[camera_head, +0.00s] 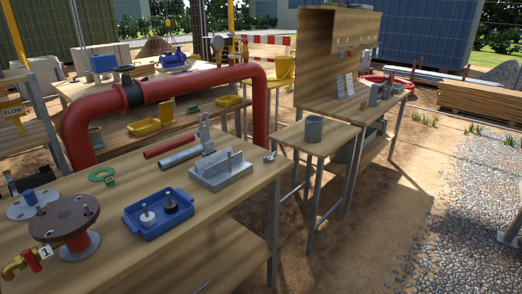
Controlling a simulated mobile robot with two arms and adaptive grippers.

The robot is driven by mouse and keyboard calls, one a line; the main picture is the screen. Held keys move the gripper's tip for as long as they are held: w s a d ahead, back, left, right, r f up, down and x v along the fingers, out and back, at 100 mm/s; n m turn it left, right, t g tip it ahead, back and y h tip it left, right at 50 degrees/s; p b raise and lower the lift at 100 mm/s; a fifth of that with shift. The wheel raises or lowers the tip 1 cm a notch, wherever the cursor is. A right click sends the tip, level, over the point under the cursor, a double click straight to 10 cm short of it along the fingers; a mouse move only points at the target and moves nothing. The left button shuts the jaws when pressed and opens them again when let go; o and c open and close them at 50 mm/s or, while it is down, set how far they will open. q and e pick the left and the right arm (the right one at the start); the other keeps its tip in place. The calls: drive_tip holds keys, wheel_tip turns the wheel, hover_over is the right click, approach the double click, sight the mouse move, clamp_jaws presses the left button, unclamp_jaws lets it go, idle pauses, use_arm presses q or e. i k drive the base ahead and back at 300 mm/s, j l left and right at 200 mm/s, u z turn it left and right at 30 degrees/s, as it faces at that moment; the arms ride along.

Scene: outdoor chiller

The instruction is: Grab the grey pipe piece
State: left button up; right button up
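A short grey pipe (180,156) lies on the wooden workbench (262,178), just in front of a thin red rod (168,147). Its right end is close to a grey metal part with upright prongs (205,137). A grey block with raised walls (222,171) sits just to the right of the pipe. A second grey cylindrical piece (313,128) stands upright on the small wooden table to the right. I cannot tell which of the two grey pieces the task names. Neither of my grippers shows in this view.
A blue tray (158,216) with two small parts and a brown flanged pipe fitting (66,220) stand at the bench's front left. A large red pipe (190,86) arches behind the bench. A tall wooden panel (338,55) rises beyond the small table. Gravel is clear at right.

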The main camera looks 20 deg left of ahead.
sight(164, 164)
drive_tip(key=u, duration=1.3)
